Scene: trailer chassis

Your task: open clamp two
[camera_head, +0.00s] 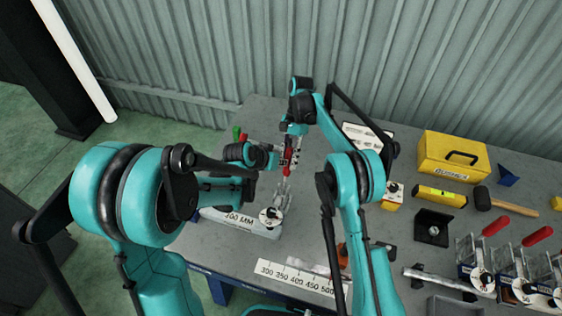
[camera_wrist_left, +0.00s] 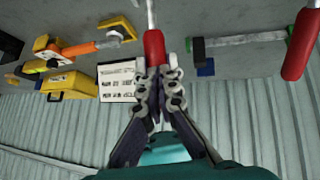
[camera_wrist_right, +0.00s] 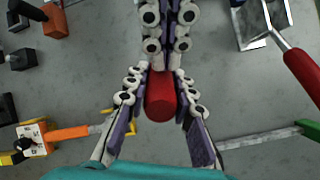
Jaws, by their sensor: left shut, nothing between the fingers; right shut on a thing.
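A toggle clamp with a red handle (camera_head: 287,160) stands near the white block marked 200 MM (camera_head: 240,221). The handle points up between my grippers. My right gripper (camera_wrist_right: 160,100) is shut on this red handle, seen end-on in the right wrist view. My left gripper (camera_wrist_left: 160,75) is shut and empty, its fingertips right beside the same handle (camera_wrist_left: 154,48). The left fingers also show at the top of the right wrist view (camera_wrist_right: 166,25). A second red handle (camera_wrist_right: 300,75) on another clamp (camera_wrist_right: 262,20) is to the right there. My left arm hides part of the block in the head view.
A bar with a green handle (camera_wrist_right: 308,128) lies close by. To the right are a yellow toolbox (camera_head: 452,155), yellow level (camera_head: 440,195), mallet (camera_head: 484,199) and more red-handled clamps (camera_head: 495,227). A white ruler (camera_head: 295,276) lies at the front edge. A corrugated wall stands behind the table.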

